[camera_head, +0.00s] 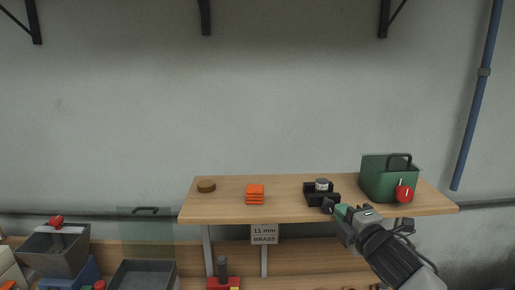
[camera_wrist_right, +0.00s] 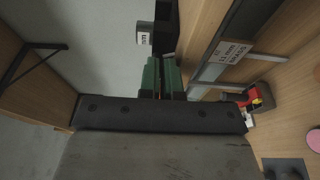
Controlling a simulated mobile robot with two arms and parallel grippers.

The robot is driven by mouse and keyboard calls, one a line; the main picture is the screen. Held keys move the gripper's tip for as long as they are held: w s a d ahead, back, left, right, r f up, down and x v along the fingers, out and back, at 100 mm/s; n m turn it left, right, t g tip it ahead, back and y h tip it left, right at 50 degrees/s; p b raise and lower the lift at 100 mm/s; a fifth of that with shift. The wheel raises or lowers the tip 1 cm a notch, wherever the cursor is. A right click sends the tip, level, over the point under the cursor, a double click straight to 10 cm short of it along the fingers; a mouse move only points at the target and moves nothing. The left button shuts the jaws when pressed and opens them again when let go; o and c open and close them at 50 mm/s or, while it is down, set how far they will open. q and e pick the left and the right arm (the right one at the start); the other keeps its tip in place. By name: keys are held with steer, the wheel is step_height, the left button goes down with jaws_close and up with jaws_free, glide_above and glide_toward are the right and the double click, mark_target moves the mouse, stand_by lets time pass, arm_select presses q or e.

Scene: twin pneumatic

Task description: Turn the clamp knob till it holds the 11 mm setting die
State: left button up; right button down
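A black clamp block (camera_head: 312,197) sits on the wooden shelf, with a short pale die (camera_head: 321,186) with a grey top standing in it. In the right wrist view a white piece with dark lettering (camera_wrist_right: 143,38) shows beside the black block. A dark round knob (camera_head: 327,205) is at the block's front right. My right gripper (camera_head: 339,209) has its green fingertips at this knob. In the wrist view its green fingers (camera_wrist_right: 162,64) lie close together, with a dark strip between them. Whether they grip the knob is hidden. My left gripper is out of view.
A green case (camera_head: 375,180) with a red tag (camera_head: 404,194) stands close to the right. A sign reading 11 mm brass (camera_head: 264,234) hangs below. Bins stand lower left.

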steer(key=shift+d+f, duration=0.15)
steer(key=shift+f, duration=0.1)
stand_by(0.5)
steer(key=v, duration=0.2)
steer(key=a+v, duration=0.1)
steer(key=v, duration=0.2)
steer(key=shift+s+p, duration=0.25)
steer(key=shift+p, duration=0.15)
